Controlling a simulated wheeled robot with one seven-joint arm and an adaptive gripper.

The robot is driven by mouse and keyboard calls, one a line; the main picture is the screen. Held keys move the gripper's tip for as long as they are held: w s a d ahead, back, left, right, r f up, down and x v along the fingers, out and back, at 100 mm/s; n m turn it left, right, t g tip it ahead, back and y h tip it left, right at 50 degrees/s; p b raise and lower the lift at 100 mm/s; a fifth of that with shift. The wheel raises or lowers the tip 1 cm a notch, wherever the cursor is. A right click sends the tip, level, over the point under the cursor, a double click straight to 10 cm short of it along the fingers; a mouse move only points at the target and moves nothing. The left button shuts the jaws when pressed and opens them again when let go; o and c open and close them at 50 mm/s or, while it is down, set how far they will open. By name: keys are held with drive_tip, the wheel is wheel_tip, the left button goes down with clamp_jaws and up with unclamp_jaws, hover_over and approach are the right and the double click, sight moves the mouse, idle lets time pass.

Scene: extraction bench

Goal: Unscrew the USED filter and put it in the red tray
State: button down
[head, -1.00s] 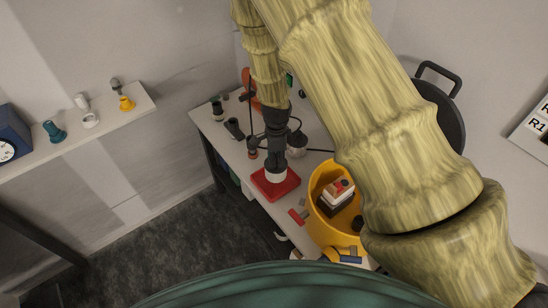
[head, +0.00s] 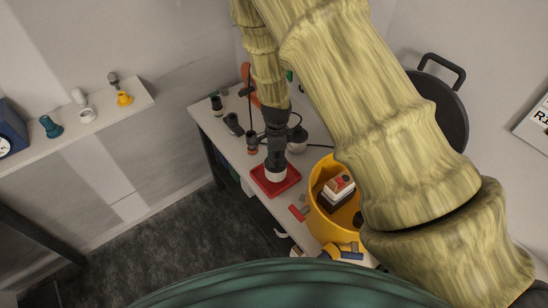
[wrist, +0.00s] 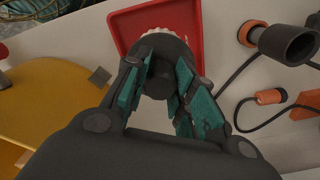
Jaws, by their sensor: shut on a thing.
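The filter, a dark cylinder with a white ribbed end, is at the red tray (head: 257,184); its white part (head: 276,175) shows against the tray in the head view. In the wrist view its dark body (wrist: 160,82) is between my fingers, and the white ribbed end (wrist: 166,14) is in front of the red tray (wrist: 127,24). My gripper (head: 276,158) is shut on the filter and points down over the tray. I cannot tell whether the filter touches the tray floor. No USED label is readable.
A yellow bucket (head: 319,205) holding blocks stands right of the tray, near the bench's front. A small red piece (head: 298,213) lies between them. Dark cylindrical parts (head: 233,124) and cables lie behind the tray. A wall shelf (head: 62,154) is at left.

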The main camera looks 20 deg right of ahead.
drive_tip(key=shift+f, duration=0.25)
drive_tip(key=c, duration=1.1)
unclamp_jaws()
drive_tip(key=shift+r, duration=0.15)
wheel_tip(320, 180, up, 12)
